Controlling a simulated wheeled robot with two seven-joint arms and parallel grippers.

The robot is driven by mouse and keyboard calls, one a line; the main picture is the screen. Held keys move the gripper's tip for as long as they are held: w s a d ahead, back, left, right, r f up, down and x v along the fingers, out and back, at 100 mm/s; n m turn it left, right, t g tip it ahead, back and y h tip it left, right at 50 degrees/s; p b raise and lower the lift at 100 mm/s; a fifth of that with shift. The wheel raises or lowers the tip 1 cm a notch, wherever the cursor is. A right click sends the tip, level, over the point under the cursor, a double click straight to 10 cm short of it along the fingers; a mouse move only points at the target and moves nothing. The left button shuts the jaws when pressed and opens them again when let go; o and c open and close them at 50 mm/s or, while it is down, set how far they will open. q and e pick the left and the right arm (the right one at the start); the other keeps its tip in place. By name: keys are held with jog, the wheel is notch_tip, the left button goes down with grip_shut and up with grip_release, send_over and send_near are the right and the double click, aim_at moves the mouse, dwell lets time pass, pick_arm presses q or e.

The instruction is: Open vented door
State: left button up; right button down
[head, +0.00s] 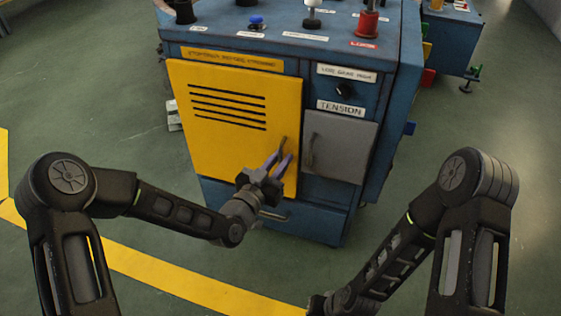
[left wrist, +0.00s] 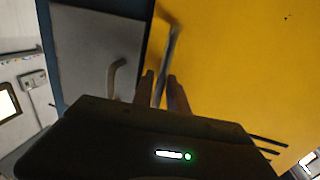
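The vented door (head: 220,132) is a yellow panel with several dark slots, on the front of a blue machine, and looks shut. Its dark bar handle (head: 283,147) is near its right edge. My left gripper (head: 278,162) is at this handle, its two purple fingers apart. In the left wrist view the handle (left wrist: 171,50) runs between the fingertips (left wrist: 163,82), one on each side. The fingers look open around it; I cannot tell whether either touches it. My right arm comes in at the lower right, with its gripper outside the frame.
The blue machine (head: 385,110) has buttons on top. Green floor with a yellow line (head: 170,278) is clear in front.

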pick_arm(q)
grip_shut()
dwell(1.5)
